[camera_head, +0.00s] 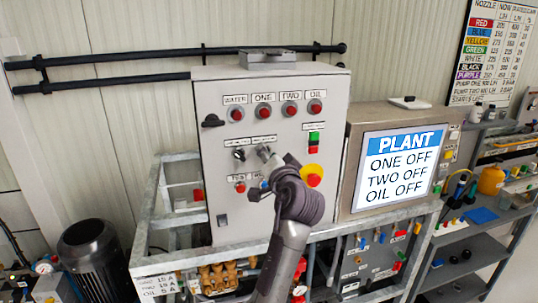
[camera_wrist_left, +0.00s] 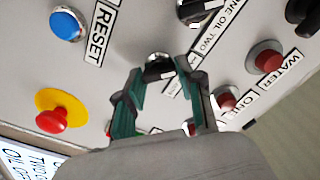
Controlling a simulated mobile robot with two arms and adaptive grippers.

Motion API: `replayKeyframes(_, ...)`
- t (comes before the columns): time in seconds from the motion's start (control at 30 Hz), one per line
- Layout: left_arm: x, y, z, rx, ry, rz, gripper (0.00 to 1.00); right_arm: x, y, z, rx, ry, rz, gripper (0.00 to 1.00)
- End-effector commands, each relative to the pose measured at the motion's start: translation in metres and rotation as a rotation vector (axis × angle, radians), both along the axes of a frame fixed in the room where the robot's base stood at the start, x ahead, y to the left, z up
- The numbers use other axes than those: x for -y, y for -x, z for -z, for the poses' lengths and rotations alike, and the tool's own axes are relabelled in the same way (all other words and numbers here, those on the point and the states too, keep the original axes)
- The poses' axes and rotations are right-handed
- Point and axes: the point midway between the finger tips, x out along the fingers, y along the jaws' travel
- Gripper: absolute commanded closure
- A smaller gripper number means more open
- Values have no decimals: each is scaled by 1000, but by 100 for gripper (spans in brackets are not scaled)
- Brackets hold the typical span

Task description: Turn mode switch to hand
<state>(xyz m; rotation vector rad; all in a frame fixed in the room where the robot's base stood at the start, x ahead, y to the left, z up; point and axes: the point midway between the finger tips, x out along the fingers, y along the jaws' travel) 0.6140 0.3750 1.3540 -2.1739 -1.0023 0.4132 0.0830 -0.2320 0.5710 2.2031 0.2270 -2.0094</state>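The grey control cabinet (camera_head: 217,200) has two black selector knobs in its middle row. The left one (camera_head: 239,154) is uncovered; in the left wrist view a black selector (camera_wrist_left: 200,10) sits beside a label reading in part "ONE OIL TWO". The other, which I take for the mode switch (camera_wrist_left: 158,68), is mostly covered by my gripper in the head view; its label is not readable. My left gripper (camera_head: 268,156) reaches it from below right. In the wrist view its teal-padded fingers (camera_wrist_left: 161,75) stand apart, with the knob between their tips. Contact cannot be told. My right gripper is not in view.
Red buttons (camera_head: 263,112) line the cabinet's top. A red emergency stop on yellow (camera_wrist_left: 53,117) and a blue reset button (camera_wrist_left: 66,23) are near the gripper. A screen (camera_head: 400,165) reading ONE OFF, TWO OFF, OIL OFF stands right. A metal frame (camera_head: 150,225) lies below.

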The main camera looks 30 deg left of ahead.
Motion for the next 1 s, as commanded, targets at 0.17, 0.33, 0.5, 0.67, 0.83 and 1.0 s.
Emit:
replayKeyframes(0.17,-1,0,0,0,0,-3,38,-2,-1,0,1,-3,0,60)
replayKeyframes(0.33,-1,0,0,1,1,-1,38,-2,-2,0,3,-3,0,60)
replayKeyframes(0.5,2,3,0,0,1,-1,38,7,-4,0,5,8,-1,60)
replayKeyframes(0.67,19,17,1,0,3,1,38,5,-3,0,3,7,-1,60)
replayKeyframes(0.83,40,35,2,0,5,0,38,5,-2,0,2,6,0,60)
replayKeyframes(1.0,52,46,2,-1,2,-2,38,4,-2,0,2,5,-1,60)
